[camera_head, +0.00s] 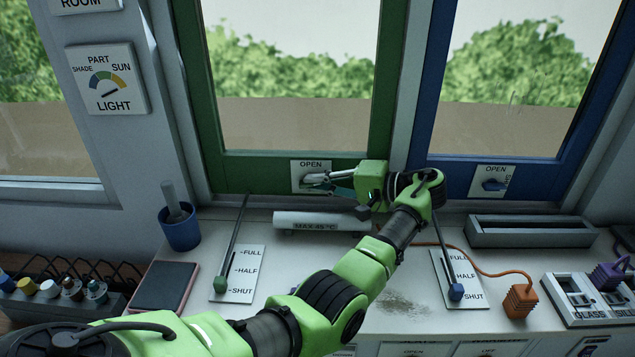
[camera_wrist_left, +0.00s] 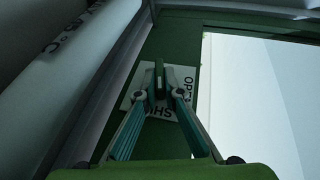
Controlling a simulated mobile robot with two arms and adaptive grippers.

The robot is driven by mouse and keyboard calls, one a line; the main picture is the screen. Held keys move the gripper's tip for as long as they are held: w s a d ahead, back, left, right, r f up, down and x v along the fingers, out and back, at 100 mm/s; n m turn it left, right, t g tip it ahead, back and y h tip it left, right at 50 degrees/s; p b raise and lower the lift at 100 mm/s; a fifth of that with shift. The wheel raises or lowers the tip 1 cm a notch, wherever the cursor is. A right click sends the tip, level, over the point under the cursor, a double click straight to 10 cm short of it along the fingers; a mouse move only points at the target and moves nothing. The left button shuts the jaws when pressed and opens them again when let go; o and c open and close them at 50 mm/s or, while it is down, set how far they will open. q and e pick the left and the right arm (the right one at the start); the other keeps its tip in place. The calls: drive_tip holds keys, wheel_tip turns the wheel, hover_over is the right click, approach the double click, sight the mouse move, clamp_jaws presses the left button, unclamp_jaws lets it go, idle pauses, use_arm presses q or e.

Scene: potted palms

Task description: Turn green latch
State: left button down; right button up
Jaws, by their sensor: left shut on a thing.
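The green latch sits on a white plate (camera_head: 298,170) marked OPEN, low on the green window frame (camera_head: 262,172). In the head view my fingers hide most of the latch. In the left wrist view the dark green latch (camera_wrist_left: 159,72) stands between the fingertips, in front of the white plate (camera_wrist_left: 186,82). My left gripper (camera_head: 316,180) reaches the plate from the right and is shut on the latch; it also shows in the left wrist view (camera_wrist_left: 159,94). My right gripper is not in view.
A white tube (camera_head: 305,221) marked MAX 45°C lies just below the green frame. A blue latch (camera_head: 493,185) is on the blue frame at right. Two sliders, green (camera_head: 220,283) and blue (camera_head: 456,291), a blue cup (camera_head: 181,232) and a grey tray (camera_head: 540,235) occupy the bench.

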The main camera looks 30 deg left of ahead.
use_arm(q)
drive_tip(key=shift+r+h+p, duration=0.25)
drive_tip(key=shift+h+p, duration=0.15)
drive_tip(key=shift+p, duration=0.1)
drive_tip(key=n+t+h+p, duration=0.1)
drive_tip(key=h+p, duration=0.2)
drive_tip(key=p, duration=0.1)
drive_tip(key=n+t+h+p, duration=0.1)
drive_tip(key=t+h+p, duration=0.1)
drive_tip(key=p, duration=0.3)
drive_tip(key=a+r+n+t+h+p, duration=0.1)
drive_tip(key=h+p, duration=0.3)
drive_tip(key=p, duration=0.1)
drive_tip(key=shift+s+t+h, duration=0.3)
drive_tip(key=shift+s, duration=0.1)
drive_tip(key=p, duration=0.1)
drive_tip(key=t+h+p, duration=0.1)
drive_tip(key=p, duration=0.1)
drive_tip(key=shift+s+a+f+h, duration=0.1)
drive_tip(key=shift+a+h, duration=0.05)
drive_tip(key=shift+h, duration=0.15)
drive_tip(key=shift+f+n+h+p, duration=0.15)
drive_tip(key=shift+n+h+p, duration=0.15)
drive_tip(key=shift+h, duration=0.1)
drive_tip(key=shift+f, duration=0.1)
drive_tip(key=c, duration=2.2)
unclamp_jaws()
drive_tip(key=shift+o, duration=0.2)
